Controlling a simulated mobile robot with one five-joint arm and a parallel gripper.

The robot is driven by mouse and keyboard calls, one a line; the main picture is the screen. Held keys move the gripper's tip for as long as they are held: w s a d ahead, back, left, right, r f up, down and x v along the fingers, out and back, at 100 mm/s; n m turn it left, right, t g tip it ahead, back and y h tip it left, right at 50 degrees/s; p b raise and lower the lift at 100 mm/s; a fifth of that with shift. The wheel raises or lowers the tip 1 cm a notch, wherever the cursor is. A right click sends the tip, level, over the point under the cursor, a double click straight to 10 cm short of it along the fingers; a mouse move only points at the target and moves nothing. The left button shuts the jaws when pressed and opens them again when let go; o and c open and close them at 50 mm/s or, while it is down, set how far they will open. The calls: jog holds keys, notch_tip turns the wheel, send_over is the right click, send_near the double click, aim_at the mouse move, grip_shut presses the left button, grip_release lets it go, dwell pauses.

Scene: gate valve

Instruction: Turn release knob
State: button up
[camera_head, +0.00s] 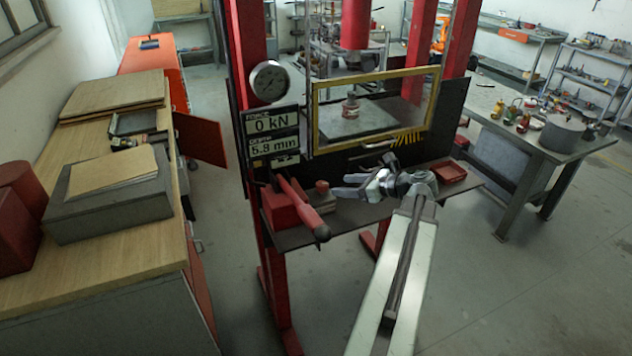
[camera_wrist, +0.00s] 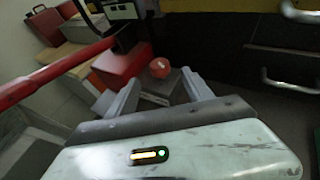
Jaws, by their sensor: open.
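The release knob (camera_head: 322,186) is a small round red knob on a grey block at the front of the press shelf. It also shows in the wrist view (camera_wrist: 160,68), just beyond and between the two fingertips. My gripper (camera_head: 349,185) is open and empty, to the right of the knob in the head view, with its fingers pointing at it. In the wrist view my gripper (camera_wrist: 160,82) has one finger on each side of the line to the knob. The fingers appear apart from the knob.
A red lever (camera_head: 300,205) slants forward beside a red block (camera_head: 283,208) left of the knob. The press display (camera_head: 271,124) reads 0 kN. A yellow-framed guard (camera_head: 316,115) stands behind the shelf. A red tray (camera_head: 448,172) lies right. A wooden bench (camera_head: 100,210) is far left.

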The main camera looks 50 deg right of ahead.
aim_at(326, 185)
jog(key=b+x, duration=0.3)
jog(key=x, duration=0.5)
jog(key=shift+r, duration=0.1)
jog(key=shift+c, duration=0.2)
